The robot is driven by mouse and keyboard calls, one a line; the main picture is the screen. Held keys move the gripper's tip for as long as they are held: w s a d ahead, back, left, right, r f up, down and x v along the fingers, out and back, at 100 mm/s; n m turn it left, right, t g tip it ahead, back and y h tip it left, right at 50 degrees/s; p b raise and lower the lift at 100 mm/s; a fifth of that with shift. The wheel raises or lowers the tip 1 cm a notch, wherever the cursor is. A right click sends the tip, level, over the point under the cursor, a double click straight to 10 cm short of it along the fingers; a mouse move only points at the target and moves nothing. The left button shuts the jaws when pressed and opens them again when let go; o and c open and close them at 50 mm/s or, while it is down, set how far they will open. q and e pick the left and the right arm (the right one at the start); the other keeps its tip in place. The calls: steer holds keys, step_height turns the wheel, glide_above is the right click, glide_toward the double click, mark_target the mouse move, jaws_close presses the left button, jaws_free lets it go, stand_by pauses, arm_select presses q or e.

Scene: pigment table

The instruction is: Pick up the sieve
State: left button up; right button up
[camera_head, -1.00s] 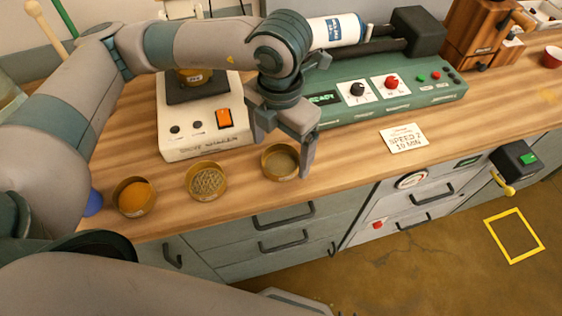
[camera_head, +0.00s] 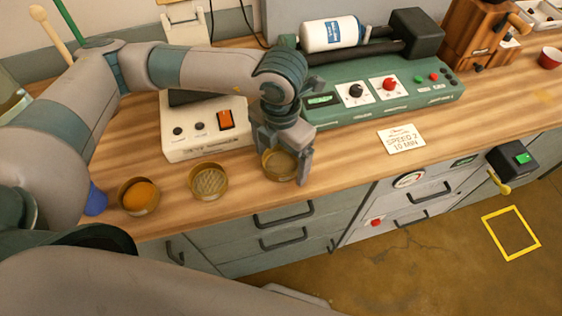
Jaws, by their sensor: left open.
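Three round brass-coloured dishes stand in a row along the front of the wooden bench. The right one (camera_head: 277,175) looks like a sieve with a fine, plain bottom. The middle one (camera_head: 209,182) shows a coarse mesh and also looks like a sieve. The left dish (camera_head: 139,196) holds orange powder. My left gripper (camera_head: 283,164) points down over the right dish, open, with one finger at its right side and the other at its back left. I cannot tell whether the fingers touch the rim. The gripper hides part of that dish. My right gripper is not in view.
A white machine (camera_head: 205,140) with an orange switch stands behind the dishes, partly under my left arm. A green roller machine (camera_head: 385,93) carrying a white jar (camera_head: 332,34) is behind and right. A card (camera_head: 401,139) lies right of the gripper. The bench's front edge is close.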

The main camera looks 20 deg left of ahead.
mark_target(285, 166)
arm_select(q)
steer(key=c, duration=1.2)
steer(key=shift+r, duration=0.4)
steer(key=r+b, duration=0.1)
steer(key=r, duration=0.1)
steer(key=d+r+b, duration=0.1)
steer(key=shift+r, duration=0.35)
steer(key=d+r+b, duration=0.3)
steer(key=d+r, duration=0.3)
steer(key=d, duration=0.4)
steer(key=shift+w+d+r, duration=0.3)
steer(key=shift+d, duration=0.05)
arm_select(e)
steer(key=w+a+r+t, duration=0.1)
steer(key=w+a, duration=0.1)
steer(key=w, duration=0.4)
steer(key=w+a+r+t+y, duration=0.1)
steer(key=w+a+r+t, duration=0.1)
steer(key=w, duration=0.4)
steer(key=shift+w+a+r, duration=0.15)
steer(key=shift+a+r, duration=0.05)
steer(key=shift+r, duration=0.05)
